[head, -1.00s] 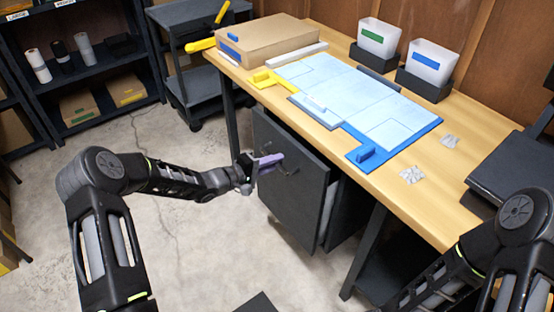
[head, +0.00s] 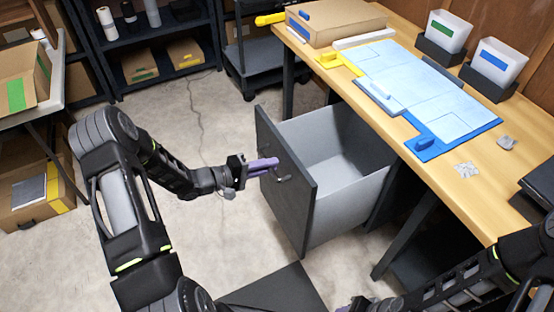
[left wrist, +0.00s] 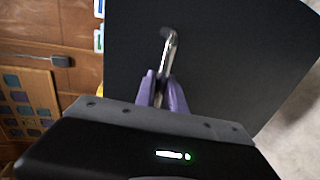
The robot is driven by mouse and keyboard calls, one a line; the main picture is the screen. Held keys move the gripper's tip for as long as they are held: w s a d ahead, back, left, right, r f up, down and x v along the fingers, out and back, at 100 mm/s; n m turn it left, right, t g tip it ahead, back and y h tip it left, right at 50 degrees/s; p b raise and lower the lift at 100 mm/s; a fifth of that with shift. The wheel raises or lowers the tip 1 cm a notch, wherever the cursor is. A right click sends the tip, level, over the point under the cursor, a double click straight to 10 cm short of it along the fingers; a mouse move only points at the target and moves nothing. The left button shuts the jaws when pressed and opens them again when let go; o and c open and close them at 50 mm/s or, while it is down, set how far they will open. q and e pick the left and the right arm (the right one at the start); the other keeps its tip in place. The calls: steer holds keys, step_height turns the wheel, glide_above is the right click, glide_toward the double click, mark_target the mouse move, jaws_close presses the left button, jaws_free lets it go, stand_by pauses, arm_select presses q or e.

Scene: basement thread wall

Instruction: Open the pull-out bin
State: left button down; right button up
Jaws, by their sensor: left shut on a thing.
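The pull-out bin (head: 345,189) stands out from under the workbench, with its pale grey inside showing and empty as far as I can see. Its dark front panel (head: 287,205) faces my left arm. My left gripper (head: 262,167), with purple fingers, is at the upper part of that panel. In the left wrist view, the fingers are shut on the metal bar handle (left wrist: 168,48) of the bin. In the head view the handle is partly hidden by the fingers. My right arm shows at the lower right, but its gripper is not clearly visible.
The wooden workbench (head: 440,170) holds a blue and white board (head: 420,95), a cardboard box (head: 335,22) and two white bins (head: 447,30). A dark cart (head: 262,65) and shelves stand behind. A table with a cardboard box (head: 20,75) is at left. The floor (head: 215,235) before the bin is mostly clear.

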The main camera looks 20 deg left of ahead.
arm_select(q)
steer(key=shift+w+r, duration=0.1)
steer(key=shift+r, duration=0.15)
steer(key=c, duration=1.4)
jaws_free()
steer(key=shift+f, duration=0.15)
steer(key=v, duration=0.8)
